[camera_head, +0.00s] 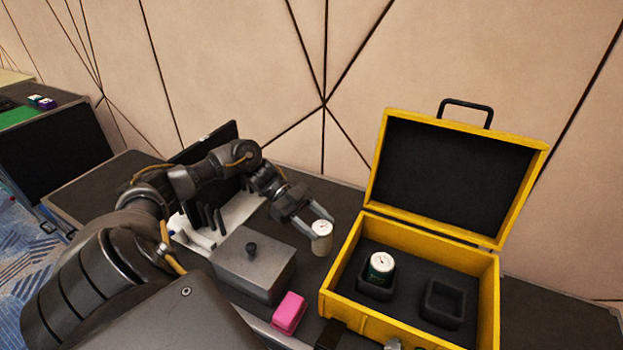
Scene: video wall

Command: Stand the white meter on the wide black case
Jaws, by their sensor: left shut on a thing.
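The white meter (322,241), a small pale cylinder with a white dial on top, is upright between the fingers of my left gripper (313,228). The gripper is shut on it, just left of the yellow case. The wide black case (340,203) is the dark flat top under these things. The meter is over its bare part; I cannot tell whether its base touches the top. A second meter (382,265), dark green with a white dial, sits in a foam holder inside the yellow case.
The open yellow case (342,273) has an empty foam holder (442,303) and a raised lid (452,178). A grey box with a knob (252,270) and a pink block (289,312) stand left of it. A white tray (235,214) lies behind the grey box.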

